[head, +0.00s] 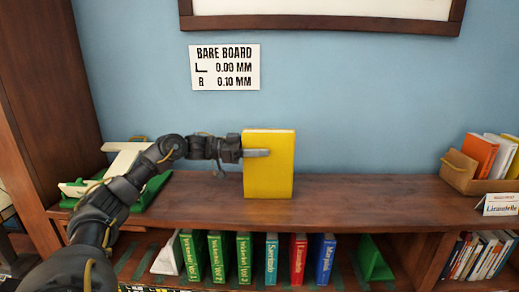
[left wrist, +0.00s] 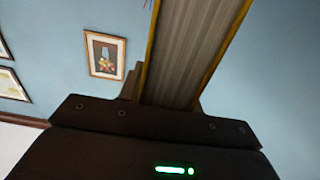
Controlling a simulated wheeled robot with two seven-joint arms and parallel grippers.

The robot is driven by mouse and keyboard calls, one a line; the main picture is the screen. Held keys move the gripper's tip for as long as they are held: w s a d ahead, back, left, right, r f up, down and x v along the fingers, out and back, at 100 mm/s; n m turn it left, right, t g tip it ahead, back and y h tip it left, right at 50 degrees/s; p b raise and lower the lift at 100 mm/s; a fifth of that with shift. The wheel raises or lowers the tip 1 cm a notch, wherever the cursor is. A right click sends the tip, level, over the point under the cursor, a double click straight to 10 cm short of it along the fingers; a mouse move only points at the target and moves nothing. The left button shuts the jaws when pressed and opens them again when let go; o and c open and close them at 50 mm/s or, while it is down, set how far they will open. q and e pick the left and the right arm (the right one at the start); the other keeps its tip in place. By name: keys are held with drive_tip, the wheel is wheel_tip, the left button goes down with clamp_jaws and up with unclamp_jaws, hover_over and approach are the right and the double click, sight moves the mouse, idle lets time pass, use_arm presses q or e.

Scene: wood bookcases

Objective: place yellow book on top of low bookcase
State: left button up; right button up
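The yellow book (head: 270,178) is upright at the top of the low bookcase (head: 350,205), near the middle. Its bottom edge appears at the board's front part; I cannot tell whether it touches. My left gripper (head: 256,153) reaches in from the left and is shut on the book's upper left part, one finger across the cover. In the left wrist view the page edges of the yellow book (left wrist: 196,50) rise between the fingers (left wrist: 165,90). My right gripper is not in view.
A tan box (head: 460,172) with books stands at the right, by a name card (head: 500,204). A green and white object (head: 135,170) lies at the left. The shelf below holds green books (head: 216,256) and others. The board right of the yellow book is clear.

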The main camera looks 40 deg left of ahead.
use_arm(q)
drive_tip(key=o, duration=0.4)
drive_tip(key=shift+s, duration=0.1)
drive_tip(key=shift+o, duration=0.2)
drive_tip(key=shift+r, duration=0.3)
drive_tip(key=b+v, duration=0.4)
drive_tip(key=v, duration=0.8)
drive_tip(key=shift+b, duration=0.4)
drive_tip(key=shift+f, duration=0.2)
